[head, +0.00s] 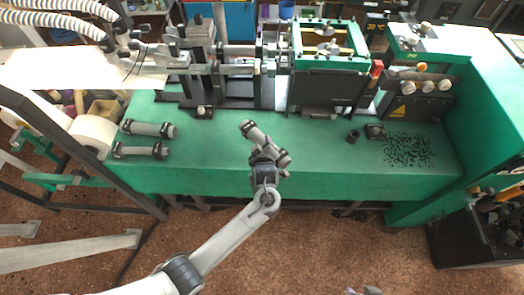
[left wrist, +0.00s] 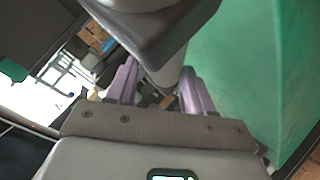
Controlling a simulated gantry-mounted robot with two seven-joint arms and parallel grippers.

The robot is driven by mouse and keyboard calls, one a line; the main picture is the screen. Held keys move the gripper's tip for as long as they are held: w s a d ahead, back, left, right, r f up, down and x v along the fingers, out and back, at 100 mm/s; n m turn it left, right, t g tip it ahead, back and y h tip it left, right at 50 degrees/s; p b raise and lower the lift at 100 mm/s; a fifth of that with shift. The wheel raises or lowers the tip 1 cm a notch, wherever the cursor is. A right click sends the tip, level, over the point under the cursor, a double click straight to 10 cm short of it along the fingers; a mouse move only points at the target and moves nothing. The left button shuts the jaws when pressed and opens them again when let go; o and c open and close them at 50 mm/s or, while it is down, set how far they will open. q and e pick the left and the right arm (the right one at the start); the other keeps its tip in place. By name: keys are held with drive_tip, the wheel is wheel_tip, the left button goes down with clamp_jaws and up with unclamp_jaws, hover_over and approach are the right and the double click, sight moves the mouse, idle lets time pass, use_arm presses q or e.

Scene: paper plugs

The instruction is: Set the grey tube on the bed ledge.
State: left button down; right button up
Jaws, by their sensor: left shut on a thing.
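The grey tube (head: 259,137) has dark end collars and slants over the middle of the green bed ledge in the head view. My left gripper (head: 266,157) is shut on it; the gripper body hides part of the tube. In the left wrist view the tube (left wrist: 168,76) runs between the two purple fingers of my left gripper (left wrist: 160,92), with its dark collar large at the top. I cannot tell whether the tube touches the green bed ledge (head: 215,160). A small part of my right gripper (head: 364,291) shows at the bottom edge; its jaw state is unclear.
Two similar grey tubes (head: 148,129) (head: 140,151) lie on the ledge's left part. A small dark cup (head: 353,136), a dark block (head: 375,131) and scattered black bits (head: 408,150) lie on the right. Machinery (head: 328,80) stands along the back. The ledge beside the gripper is clear.

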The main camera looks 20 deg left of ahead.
use_arm(q)
wheel_tip(320, 180, down, 3)
drive_tip(key=shift+f+b, duration=0.1)
drive_tip(key=shift+b, duration=0.25)
drive_tip(key=shift+f, duration=0.15)
drive_tip(key=shift+f, duration=0.1)
drive_tip(key=shift+c, duration=2.1)
unclamp_jaws()
